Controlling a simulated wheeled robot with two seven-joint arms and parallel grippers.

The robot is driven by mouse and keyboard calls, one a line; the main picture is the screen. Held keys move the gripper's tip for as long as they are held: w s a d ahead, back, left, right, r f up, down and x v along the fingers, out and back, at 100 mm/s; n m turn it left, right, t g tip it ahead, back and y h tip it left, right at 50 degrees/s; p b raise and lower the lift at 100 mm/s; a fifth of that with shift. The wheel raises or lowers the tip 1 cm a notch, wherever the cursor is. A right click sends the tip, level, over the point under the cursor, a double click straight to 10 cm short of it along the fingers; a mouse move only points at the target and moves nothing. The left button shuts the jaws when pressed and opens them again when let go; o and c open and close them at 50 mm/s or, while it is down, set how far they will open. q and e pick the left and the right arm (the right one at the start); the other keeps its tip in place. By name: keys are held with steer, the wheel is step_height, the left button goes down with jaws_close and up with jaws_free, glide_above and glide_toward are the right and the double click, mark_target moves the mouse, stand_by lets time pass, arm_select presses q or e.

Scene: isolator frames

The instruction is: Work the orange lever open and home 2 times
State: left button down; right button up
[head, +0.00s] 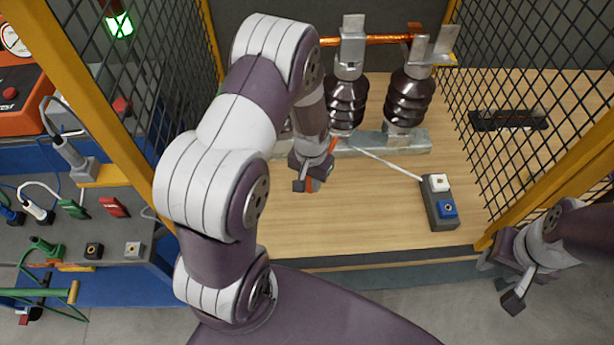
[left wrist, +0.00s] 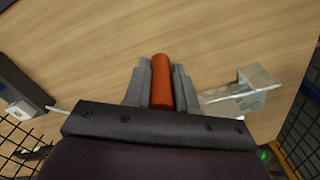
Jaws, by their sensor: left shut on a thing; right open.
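The orange lever (left wrist: 162,82) shows in the left wrist view between the two fingers of my left gripper (left wrist: 161,85), which is shut on it. In the head view my left gripper (head: 309,184) is in front of the dark ribbed insulators, with a bit of orange showing at its fingers. My left arm hides part of the lever and its mount there. A copper-orange bar (head: 385,40) lies across the tops of the two insulators (head: 347,102). My right gripper (head: 520,290) is open and empty at the lower right, outside the yellow frame.
A grey box with a white and a blue button (head: 440,222) sits on the wooden floor, with a white cable. Yellow posts with black mesh (head: 90,100) stand on both sides. A bench with cables and plugs (head: 130,215) is at the left. A dark bar (head: 508,120) lies behind the right mesh.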

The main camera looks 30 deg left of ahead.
arm_select(q)
steer(key=w+d+n, duration=0.5)
steer(key=d, duration=0.3)
steer(key=w+d+n+b, duration=0.1)
steer(key=w+d+n, duration=0.4)
steer(key=d, duration=0.3)
steer(key=shift+d+r+n, duration=0.15)
steer(key=shift+d+n, duration=0.15)
steer(key=shift+d, duration=0.05)
steer(key=shift+w, duration=0.1)
steer(key=c, duration=1)
jaws_free()
steer(key=shift+c, duration=0.2)
steer(key=shift+o, duration=0.6)
steer(key=shift+a, duration=0.1)
step_height(320, 180, up, 13)
steer(key=b, duration=0.1)
steer(key=shift+f, duration=0.2)
